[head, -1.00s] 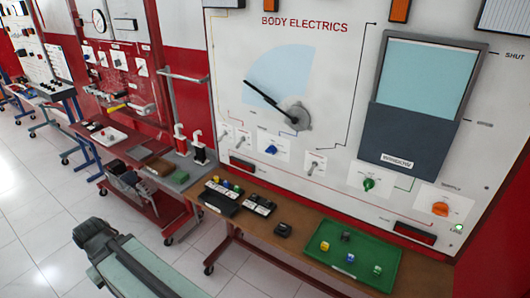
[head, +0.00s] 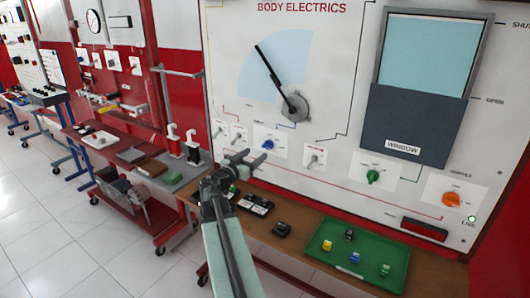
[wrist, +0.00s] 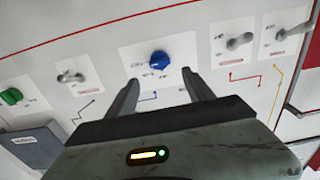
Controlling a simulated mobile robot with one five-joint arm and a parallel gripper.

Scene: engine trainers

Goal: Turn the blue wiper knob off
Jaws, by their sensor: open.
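The blue wiper knob (head: 268,144) sits on a white label plate on the body electrics panel, below the wiper dial. In the wrist view the blue knob (wrist: 159,58) is near the top middle, just beyond and between my fingertips. My gripper (head: 248,159) is raised in front of the panel, near the knob's lower left in the head view. In the wrist view my gripper (wrist: 160,78) is open and empty, its fingers either side of the knob's line. I cannot tell contact. The black wiper arm (head: 270,70) points up and left from its grey hub.
Toggle switches (head: 314,156) flank the blue knob. A green knob (head: 373,176) and an orange supply knob (head: 452,199) are to the right. The live lamp (head: 471,219) glows green. Below, a bench holds a green tray (head: 335,268) and small black blocks (head: 281,229).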

